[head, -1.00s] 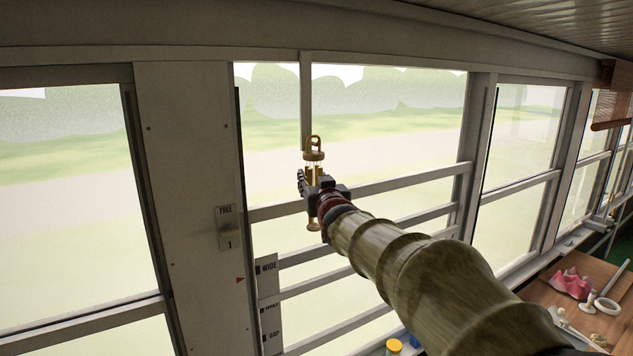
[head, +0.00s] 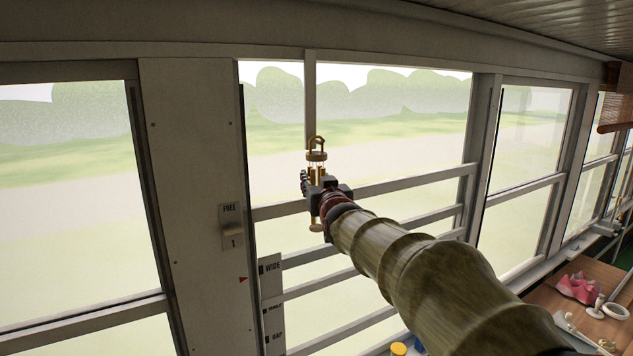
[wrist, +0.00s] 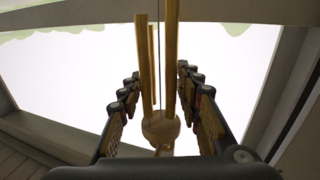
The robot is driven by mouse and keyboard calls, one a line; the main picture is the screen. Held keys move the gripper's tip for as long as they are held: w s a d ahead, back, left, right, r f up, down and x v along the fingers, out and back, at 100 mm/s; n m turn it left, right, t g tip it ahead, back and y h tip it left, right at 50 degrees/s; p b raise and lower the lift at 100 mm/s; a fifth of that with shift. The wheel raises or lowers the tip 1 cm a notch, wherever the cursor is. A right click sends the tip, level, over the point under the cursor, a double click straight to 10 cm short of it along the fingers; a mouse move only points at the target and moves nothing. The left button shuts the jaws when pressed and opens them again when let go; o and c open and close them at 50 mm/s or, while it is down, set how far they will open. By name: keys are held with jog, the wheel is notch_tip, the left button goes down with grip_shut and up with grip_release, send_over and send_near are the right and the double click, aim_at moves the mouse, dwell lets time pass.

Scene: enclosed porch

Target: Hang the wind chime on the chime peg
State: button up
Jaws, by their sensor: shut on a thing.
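The wind chime (head: 316,156) is brass coloured, with a loop on top, a round disc and tubes hanging below. My gripper (head: 314,182) is shut on the chime's body and holds it upright in front of the window. In the wrist view the chime's tubes (wrist: 170,60) and a round wooden piece (wrist: 160,128) lie between the fingers of my gripper (wrist: 157,75). The loop overlaps the lower end of a grey vertical post (head: 310,100) hanging from the top beam. I cannot make out the chime peg, or whether the loop touches anything.
Horizontal rails (head: 400,187) cross the window behind my gripper. A wide pillar with a "FREE" switch plate (head: 231,228) and a "WIDE" label plate (head: 271,290) stands at left. A wooden table (head: 542,299) with a pink cloth (head: 579,288) and small items is at lower right.

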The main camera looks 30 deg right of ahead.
jog(key=o, duration=1.2)
jog(key=shift+o, duration=0.6)
jog(key=shift+s, duration=0.15)
jog(key=v, duration=1.1)
jog(key=shift+s, duration=0.35)
jog(key=shift+a, duration=0.15)
